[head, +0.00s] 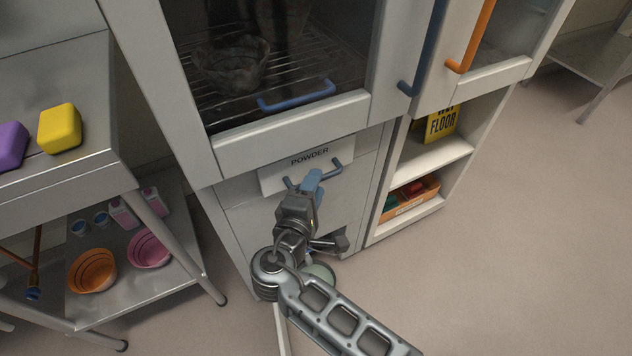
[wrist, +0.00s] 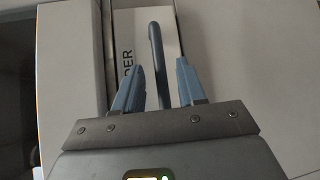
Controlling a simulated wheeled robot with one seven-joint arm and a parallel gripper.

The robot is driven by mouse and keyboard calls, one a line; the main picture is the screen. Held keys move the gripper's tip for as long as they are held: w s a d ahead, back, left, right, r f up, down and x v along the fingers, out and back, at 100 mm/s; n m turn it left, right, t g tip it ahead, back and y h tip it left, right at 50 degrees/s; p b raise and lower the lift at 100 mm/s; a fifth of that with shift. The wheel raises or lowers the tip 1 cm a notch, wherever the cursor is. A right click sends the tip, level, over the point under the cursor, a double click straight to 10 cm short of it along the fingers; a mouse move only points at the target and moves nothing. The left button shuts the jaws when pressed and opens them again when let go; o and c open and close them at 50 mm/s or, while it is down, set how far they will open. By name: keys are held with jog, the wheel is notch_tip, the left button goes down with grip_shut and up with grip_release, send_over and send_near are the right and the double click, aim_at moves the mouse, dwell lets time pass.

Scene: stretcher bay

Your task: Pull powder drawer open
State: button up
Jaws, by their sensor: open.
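The powder drawer (head: 272,181) is a pale front labelled POWDER, low on the cabinet under the glass door. It looks shut or nearly so. Its blue-grey bar handle (head: 337,166) is partly hidden behind my gripper (head: 313,180) in the head view. In the wrist view, the handle (wrist: 154,45) runs up the picture and passes between the two blue fingers of my gripper (wrist: 160,72). The fingers are open, one on each side of the bar, with a gap on both sides. Part of the drawer label (wrist: 128,65) shows beside the left finger.
A glass door with a blue handle (head: 297,96) is just above the drawer. A steel trolley (head: 60,190) with yellow and purple blocks and bowls stands close on the left. Open shelves (head: 430,155) are on the right. Floor at right (head: 530,230) is clear.

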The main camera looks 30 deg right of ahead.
jog(key=shift+w+d+f, duration=0.1)
jog(key=shift+w+d, duration=0.35)
jog(key=shift+d, duration=0.05)
grip_shut()
dwell(0.4)
